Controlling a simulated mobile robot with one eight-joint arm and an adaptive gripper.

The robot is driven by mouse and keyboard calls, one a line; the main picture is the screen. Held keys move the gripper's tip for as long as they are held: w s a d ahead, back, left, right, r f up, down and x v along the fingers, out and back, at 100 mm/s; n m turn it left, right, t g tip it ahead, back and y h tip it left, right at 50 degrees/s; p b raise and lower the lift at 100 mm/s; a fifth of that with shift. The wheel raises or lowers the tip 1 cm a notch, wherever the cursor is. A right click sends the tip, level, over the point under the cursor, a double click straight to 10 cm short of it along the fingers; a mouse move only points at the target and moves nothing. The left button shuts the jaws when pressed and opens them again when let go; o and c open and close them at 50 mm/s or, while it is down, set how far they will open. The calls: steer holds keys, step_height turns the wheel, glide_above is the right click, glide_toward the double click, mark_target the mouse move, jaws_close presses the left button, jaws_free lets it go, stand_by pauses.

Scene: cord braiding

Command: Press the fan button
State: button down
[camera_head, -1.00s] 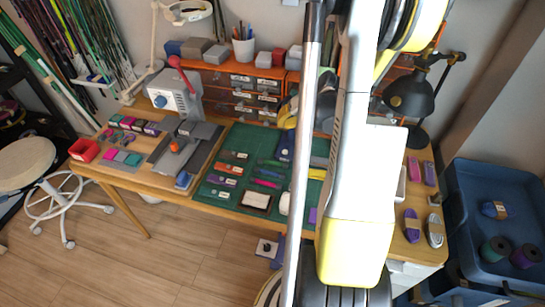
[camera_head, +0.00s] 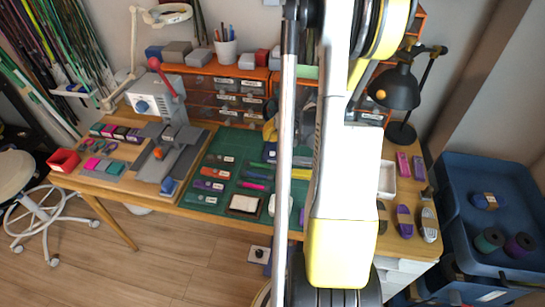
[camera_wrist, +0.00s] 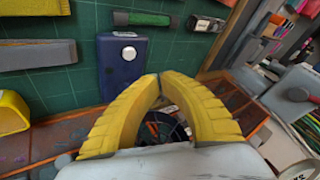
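My gripper (camera_wrist: 158,78) shows in the wrist view with its two yellow ribbed fingers curved in and their tips together, nothing seen between them. A dark blue box with a round silver button (camera_wrist: 128,53) and a small white label lies on the green mat, just beyond and left of the fingertips; they look apart from it. A dark round slatted thing, perhaps a fan (camera_wrist: 165,128), is partly hidden behind the fingers. In the head view, a white plate with a black knob (camera_head: 259,254) shows below the table edge. I cannot tell which is the fan button.
The green cutting mat (camera_head: 205,198) holds cords and small tools. Orange drawer units (camera_head: 225,88) stand behind it, a black lamp (camera_head: 397,88) at right. A blue tub (camera_head: 490,240) stands right of the table.

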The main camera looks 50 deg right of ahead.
mark_target(270, 154)
steer(key=shift+f+b, duration=1.45)
steer(key=shift+f, duration=0.75)
steer(key=shift+f, duration=0.1)
steer(key=shift+f+b, duration=0.3)
steer(key=shift+b, duration=0.1)
steer(key=shift+f, duration=0.4)
steer(key=shift+r, duration=0.1)
steer(key=shift+r+p, duration=0.5)
steer(key=shift+r, duration=0.25)
steer(key=shift+r+p, duration=1.65)
steer(key=shift+r, duration=0.85)
